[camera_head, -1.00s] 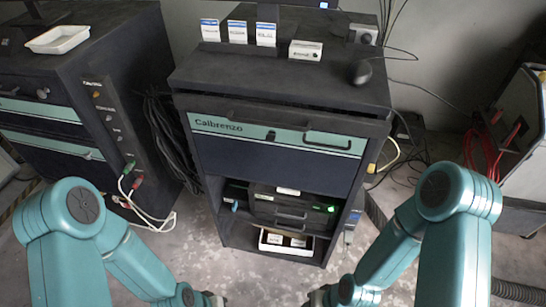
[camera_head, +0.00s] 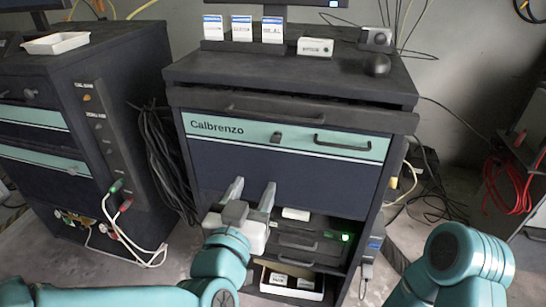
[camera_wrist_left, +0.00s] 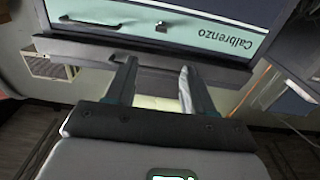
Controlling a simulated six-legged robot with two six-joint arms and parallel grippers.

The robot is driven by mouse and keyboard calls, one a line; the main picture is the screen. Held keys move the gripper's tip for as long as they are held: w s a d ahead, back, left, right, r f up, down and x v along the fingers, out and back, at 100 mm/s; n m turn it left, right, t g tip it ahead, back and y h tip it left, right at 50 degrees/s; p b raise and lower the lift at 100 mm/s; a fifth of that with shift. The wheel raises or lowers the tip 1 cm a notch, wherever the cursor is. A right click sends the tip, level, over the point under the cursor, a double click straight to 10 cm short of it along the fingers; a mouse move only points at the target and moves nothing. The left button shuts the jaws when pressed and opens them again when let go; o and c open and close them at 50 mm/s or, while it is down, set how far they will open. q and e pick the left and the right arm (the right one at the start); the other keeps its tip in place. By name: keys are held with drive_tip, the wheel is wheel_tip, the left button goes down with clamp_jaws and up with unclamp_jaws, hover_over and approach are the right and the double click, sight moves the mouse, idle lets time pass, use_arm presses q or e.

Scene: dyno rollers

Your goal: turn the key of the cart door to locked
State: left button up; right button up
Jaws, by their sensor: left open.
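The cart door (camera_head: 290,165) is a dark panel with a teal strip lettered "Calbrenzo", and it looks closed. The key (camera_head: 276,136) is a small dark piece on that strip, left of the bar handle (camera_head: 343,144). Its turn angle is too small to tell. In the left wrist view the door is upside down and the key (camera_wrist_left: 161,27) shows near the top. My left gripper (camera_head: 252,190) is open and empty, below the key in the picture and apart from it. Its two fingers also show in the left wrist view (camera_wrist_left: 158,70). My right gripper is out of view.
Below the door is an open shelf bay with a dark device (camera_head: 300,240) with a green light and a white tray (camera_head: 292,290). The cart top holds small boxes (camera_head: 242,28) and a mouse (camera_head: 377,64). A second cabinet (camera_head: 55,110) with cables stands left.

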sight(275, 142)
use_arm(q)
drive_tip(key=p+x, duration=0.2)
drive_tip(key=x, duration=1.3)
drive_tip(key=shift+w, duration=0.3)
drive_tip(key=shift+f, duration=0.1)
clamp_jaws()
